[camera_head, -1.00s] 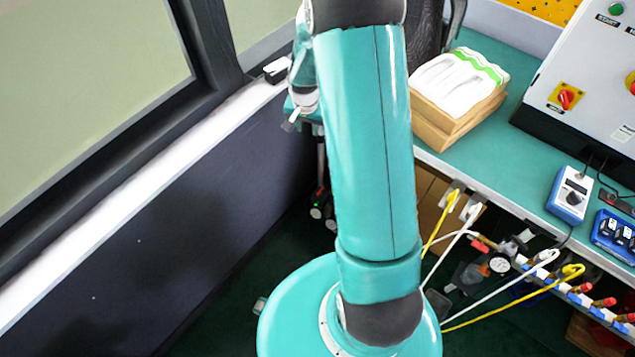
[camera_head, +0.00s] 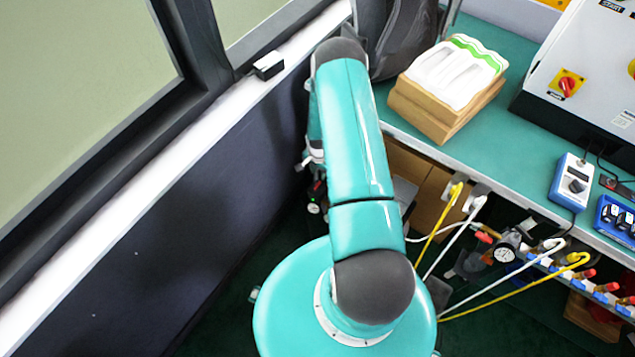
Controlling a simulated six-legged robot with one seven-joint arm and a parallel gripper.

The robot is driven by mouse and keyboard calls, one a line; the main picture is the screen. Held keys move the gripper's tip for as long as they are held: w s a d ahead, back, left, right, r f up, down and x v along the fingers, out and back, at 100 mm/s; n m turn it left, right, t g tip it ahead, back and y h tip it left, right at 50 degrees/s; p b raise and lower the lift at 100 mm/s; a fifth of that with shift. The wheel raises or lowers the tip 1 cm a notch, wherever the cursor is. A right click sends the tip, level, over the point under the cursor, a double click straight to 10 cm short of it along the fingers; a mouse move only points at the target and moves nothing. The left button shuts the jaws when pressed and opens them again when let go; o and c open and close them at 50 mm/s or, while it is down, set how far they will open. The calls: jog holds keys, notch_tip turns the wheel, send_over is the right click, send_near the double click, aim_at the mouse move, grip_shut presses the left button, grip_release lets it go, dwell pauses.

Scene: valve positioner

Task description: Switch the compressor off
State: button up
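No part in view is clearly marked as a compressor. A light grey control box (camera_head: 590,80) stands on the bench at the upper right. Its front carries a red rotary switch on a yellow plate (camera_head: 567,84), with a small label I cannot read. A START label shows near the top. My teal arm rises from its round base in the middle, left of the bench and well apart from the box. Small grey parts beside my upper arm may belong to my gripper; its fingers are mostly hidden.
A teal bench (camera_head: 500,165) runs along the right. Wooden blocks (camera_head: 430,118) with a white-and-green pack (camera_head: 455,72), a blue meter (camera_head: 570,183) and a blue case (camera_head: 617,220) rest on it. Hoses and a gauge (camera_head: 503,248) hang below. A dark wall (camera_head: 120,260) stands left.

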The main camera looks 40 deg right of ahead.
aim_at(318, 184)
notch_tip(318, 184, down, 9)
jog(key=shift+f, duration=0.2)
jog(key=shift+c, duration=0.2)
grip_shut()
